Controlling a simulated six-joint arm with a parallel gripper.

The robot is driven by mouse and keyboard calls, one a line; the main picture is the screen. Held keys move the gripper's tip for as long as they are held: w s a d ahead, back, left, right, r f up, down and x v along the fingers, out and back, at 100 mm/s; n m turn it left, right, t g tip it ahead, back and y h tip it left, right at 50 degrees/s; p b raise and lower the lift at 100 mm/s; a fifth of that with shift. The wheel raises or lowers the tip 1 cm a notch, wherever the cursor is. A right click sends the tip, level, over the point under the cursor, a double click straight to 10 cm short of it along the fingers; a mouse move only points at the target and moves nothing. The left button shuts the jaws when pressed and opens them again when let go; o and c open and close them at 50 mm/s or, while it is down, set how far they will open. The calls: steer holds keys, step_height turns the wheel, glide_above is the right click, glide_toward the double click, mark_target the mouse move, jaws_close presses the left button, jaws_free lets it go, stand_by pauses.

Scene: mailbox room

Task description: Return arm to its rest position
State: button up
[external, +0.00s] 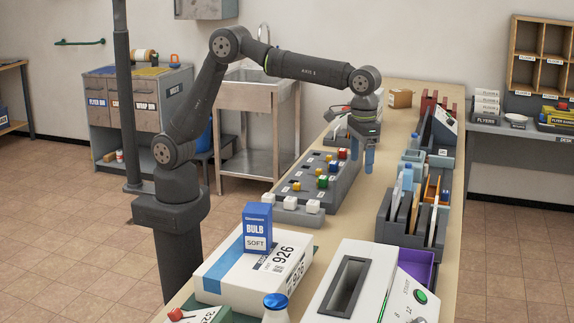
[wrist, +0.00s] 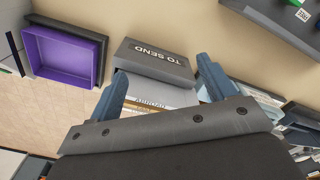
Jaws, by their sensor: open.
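My arm stands on a dark post at the left of the external view, bent at the elbow and reaching right over the long table. My gripper (external: 369,160) hangs from the wrist, pointing down, beside the dark board of coloured pieces. Its two blue fingers are apart with nothing between them. In the wrist view my gripper (wrist: 158,85) also shows open and empty. Past the fingertips is a grey holder (wrist: 153,60) marked "TO SEND", with papers below it, one reading "ABROAD".
The dark board (external: 322,178) with coloured cubes lies left of my gripper. Grey file holders (external: 395,230) stand along the table's right side. A white box (external: 240,270) with a blue bulb carton (external: 257,228) on it is nearer. A purple tray (wrist: 62,57) shows in the wrist view.

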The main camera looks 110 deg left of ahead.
steer(key=w+a+f+n, duration=0.1)
steer(key=w+a+n, duration=0.1)
steer(key=a, duration=1.1)
steer(key=shift+w+a, duration=0.35)
steer(key=shift+w, duration=0.25)
steer(key=s+d+m, duration=0.1)
steer(key=s+d, duration=0.2)
steer(key=d, duration=0.7)
steer(key=s+d+r+m, duration=0.1)
steer(key=s+d+m, duration=0.1)
steer(key=d, duration=0.9)
steer(key=shift+s+r, duration=0.25)
steer(key=shift+s, duration=0.5)
